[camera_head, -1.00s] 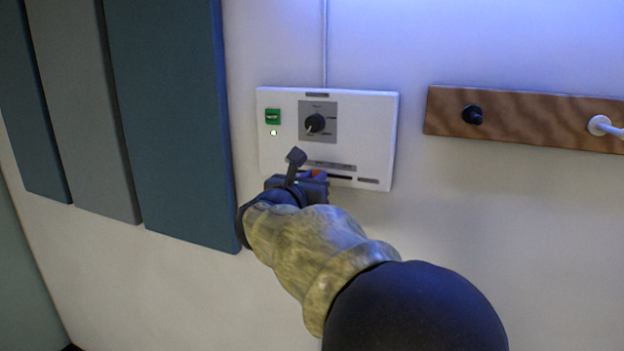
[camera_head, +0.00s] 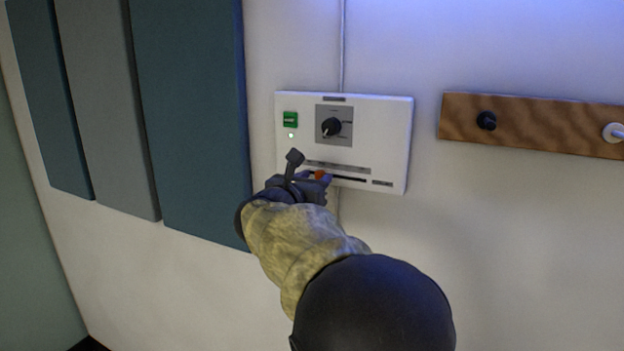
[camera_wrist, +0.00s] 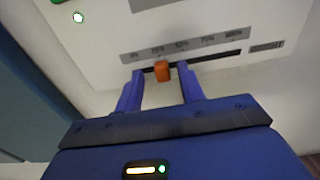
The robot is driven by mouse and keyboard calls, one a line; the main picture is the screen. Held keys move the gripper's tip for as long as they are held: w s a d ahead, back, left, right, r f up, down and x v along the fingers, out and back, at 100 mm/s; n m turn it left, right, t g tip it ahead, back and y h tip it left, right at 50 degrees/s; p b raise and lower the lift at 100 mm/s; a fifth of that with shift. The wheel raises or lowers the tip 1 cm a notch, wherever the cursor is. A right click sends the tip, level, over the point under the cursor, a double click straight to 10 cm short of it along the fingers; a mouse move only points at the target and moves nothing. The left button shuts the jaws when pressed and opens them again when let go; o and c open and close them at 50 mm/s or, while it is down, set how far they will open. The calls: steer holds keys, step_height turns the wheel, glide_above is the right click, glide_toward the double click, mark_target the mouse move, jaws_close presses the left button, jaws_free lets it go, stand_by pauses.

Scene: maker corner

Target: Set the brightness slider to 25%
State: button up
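The brightness slider has an orange knob (camera_wrist: 161,70) in a dark horizontal slot (camera_wrist: 215,58) under a grey scale strip (camera_wrist: 185,45) marked from 0% to 100%. The knob lies just below the 25% mark, near the slot's left end. My gripper (camera_wrist: 162,72) is open. Its two blue fingers stand either side of the knob, with a visible gap on each side. In the head view, the knob (camera_head: 320,174) shows beside my gripper (camera_head: 308,180), at the lower part of the white panel (camera_head: 385,125). My gripper hides the slot's left part there.
Above the slider, the panel carries a black rotary knob (camera_head: 331,127) and a green switch (camera_head: 290,119) with a small lit lamp below it. A wooden peg rail (camera_head: 550,125) is on the wall to the right. Blue wall panels (camera_head: 190,120) are to the left.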

steer(key=shift+d, duration=0.1)
steer(key=b+v, duration=0.6)
steer(key=v, duration=1.1)
steer(key=shift+s, duration=0.2)
